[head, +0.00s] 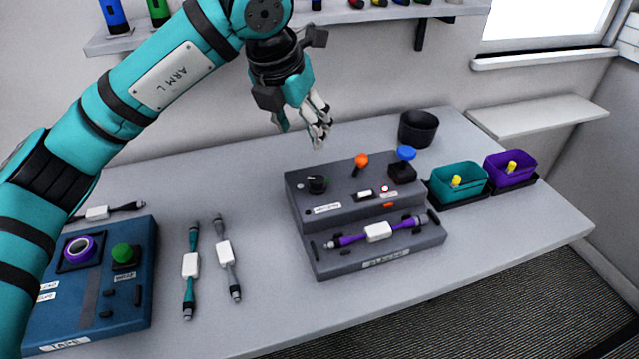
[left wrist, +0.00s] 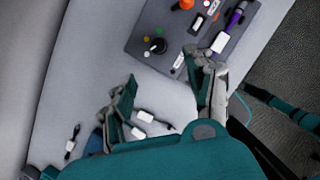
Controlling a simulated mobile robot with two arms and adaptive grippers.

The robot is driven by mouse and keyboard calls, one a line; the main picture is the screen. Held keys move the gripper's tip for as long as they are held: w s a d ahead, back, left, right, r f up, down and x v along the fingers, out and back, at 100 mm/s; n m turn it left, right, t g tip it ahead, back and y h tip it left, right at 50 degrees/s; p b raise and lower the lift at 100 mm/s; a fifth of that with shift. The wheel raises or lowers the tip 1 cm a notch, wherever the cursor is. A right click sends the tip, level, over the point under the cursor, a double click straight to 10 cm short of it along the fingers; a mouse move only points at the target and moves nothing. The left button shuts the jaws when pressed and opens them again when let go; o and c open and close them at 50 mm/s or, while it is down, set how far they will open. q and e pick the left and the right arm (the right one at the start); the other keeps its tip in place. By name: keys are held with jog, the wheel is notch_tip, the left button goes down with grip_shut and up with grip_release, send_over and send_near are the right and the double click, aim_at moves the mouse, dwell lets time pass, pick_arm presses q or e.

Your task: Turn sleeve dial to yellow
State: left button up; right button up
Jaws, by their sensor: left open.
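The grey sleeve machine (head: 345,213) stands in the middle of the table. Its black dial (head: 317,184) is on the left of the upper step. Which dot the dial points to is too small to tell. My left gripper (head: 300,131) is open and empty, above and behind the dial, apart from it. In the left wrist view its fingers (left wrist: 167,88) are spread below the dial.
An orange-topped lever (head: 361,160) and a blue knob (head: 406,153) stand right of the dial. A purple cable (head: 351,239) lies on the machine's lower step. A blue tape machine (head: 140,285) and loose cables are left; a black cup (head: 418,128) and bins are right.

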pick_arm(q)
jog(key=a+f, duration=0.1)
jog(key=f, duration=0.1)
jog(key=p, duration=0.3)
send_near(316, 180)
jog(key=x, duration=0.8)
jog(key=shift+w+f, duration=0.1)
jog(key=shift+f, duration=0.3)
jog(key=c, duration=0.5)
grip_shut()
pick_arm(e)
jog(key=shift+g, duration=0.3)
jog(key=s+a+r, duration=0.1)
jog(key=s, duration=0.1)
jog(key=s+a+r, duration=0.1)
jog(key=shift+s+a+r, duration=0.2)
jog(key=shift+s+a, duration=0.15)
jog(key=shift+a, duration=0.05)
